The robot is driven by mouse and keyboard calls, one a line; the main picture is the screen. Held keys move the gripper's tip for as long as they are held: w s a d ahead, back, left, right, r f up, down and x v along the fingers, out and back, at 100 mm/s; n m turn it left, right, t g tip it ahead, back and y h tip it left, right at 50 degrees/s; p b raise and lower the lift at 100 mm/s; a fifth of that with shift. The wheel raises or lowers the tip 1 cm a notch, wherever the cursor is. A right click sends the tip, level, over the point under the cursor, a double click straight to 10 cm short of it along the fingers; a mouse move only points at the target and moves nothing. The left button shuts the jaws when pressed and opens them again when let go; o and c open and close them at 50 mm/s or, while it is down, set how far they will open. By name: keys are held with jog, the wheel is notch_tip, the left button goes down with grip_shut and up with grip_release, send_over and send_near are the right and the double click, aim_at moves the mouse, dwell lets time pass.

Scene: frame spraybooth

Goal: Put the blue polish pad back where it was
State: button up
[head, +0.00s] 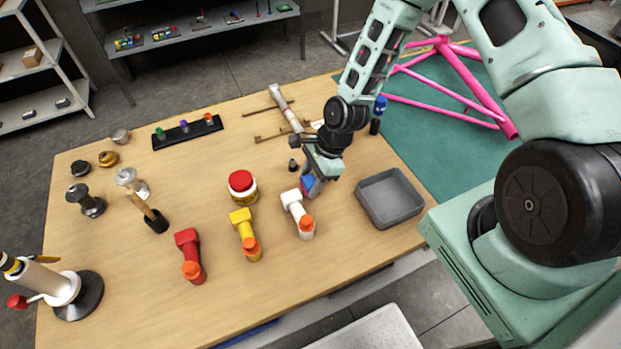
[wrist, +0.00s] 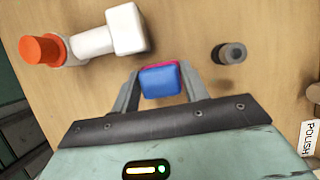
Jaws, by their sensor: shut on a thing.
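The blue polish pad (wrist: 160,81) is a small blue block with a pink-red edge, seen between the two fingers in the wrist view. It also shows in the head view (head: 309,185), below my gripper. My gripper (wrist: 160,88) is shut on the pad; in the head view my gripper (head: 312,180) is over the table, between the white bottle and the grey tray. Whether the pad touches the table cannot be told. A label reading POLISH (wrist: 309,138) shows at the right edge of the wrist view.
The grey tray (head: 415,203) is to the right and looks empty. A small dark knob (head: 293,166) is close by.

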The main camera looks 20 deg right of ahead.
jog(key=o, duration=0.9)
jog(key=b+v, duration=0.3)
jog(key=v, duration=0.9)
jog(key=s+a+r+n+h, duration=0.1)
jog(key=s+a+r+n, duration=0.2)
jog(key=s+r+n, duration=0.2)
jog(key=s+a+r+n+h, duration=0.1)
jog(key=s+a+r+n, duration=0.3)
jog(key=n, duration=0.8)
jog(key=s+a+r+n+h, duration=0.2)
jog(key=s+a+r+n, duration=0.2)
jog(key=s+r+n, duration=0.4)
jog(key=shift+s+a+n, duration=0.15)
jog(key=shift+s+n, duration=0.25)
jog(key=shift+s, duration=1.15)
